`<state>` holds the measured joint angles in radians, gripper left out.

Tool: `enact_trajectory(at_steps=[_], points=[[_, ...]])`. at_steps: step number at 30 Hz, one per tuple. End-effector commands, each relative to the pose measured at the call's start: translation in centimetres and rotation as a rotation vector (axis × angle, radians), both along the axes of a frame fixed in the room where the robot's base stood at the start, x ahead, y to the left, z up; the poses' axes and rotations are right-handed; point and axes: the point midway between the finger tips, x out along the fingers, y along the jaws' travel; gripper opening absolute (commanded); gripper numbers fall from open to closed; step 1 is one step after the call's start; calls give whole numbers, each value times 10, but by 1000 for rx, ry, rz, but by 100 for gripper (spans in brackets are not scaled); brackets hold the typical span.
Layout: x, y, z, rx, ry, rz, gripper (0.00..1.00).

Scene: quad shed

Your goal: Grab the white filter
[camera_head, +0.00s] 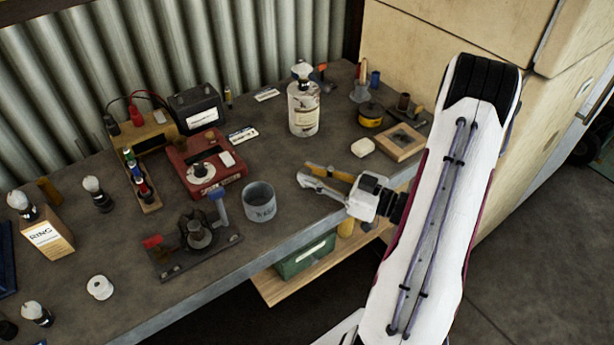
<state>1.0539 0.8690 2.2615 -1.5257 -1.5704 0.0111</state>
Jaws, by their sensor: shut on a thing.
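A small white round piece with a darker centre (100,287), which looks like the white filter, lies on the bench at the lower left. My gripper (312,178) is far to its right, over the bench's front edge. One white finger and an ochre-coloured length show at its end. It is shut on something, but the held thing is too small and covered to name. The arm comes in from the right side of the picture.
A grey metal cup (259,202) and a black fixture (197,243) stand left of my gripper. Shaving-brush-like pieces (95,192) stand at left.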

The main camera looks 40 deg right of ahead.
Motion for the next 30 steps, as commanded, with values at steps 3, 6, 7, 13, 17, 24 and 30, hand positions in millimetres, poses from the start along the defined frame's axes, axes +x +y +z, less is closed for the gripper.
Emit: enact_trajectory(at_steps=[3, 6, 7, 13, 17, 24, 30], points=[[0, 0, 0, 0, 0, 0, 5], [0, 0, 1, -1, 0, 0, 5], [0, 0, 2, -1, 0, 0, 5], [0, 0, 10, -2, -1, 0, 5], [0, 0, 20, -2, -1, 0, 5], [0, 0, 46, -3, -1, 0, 5], [0, 0, 68, -4, -2, 0, 5]])
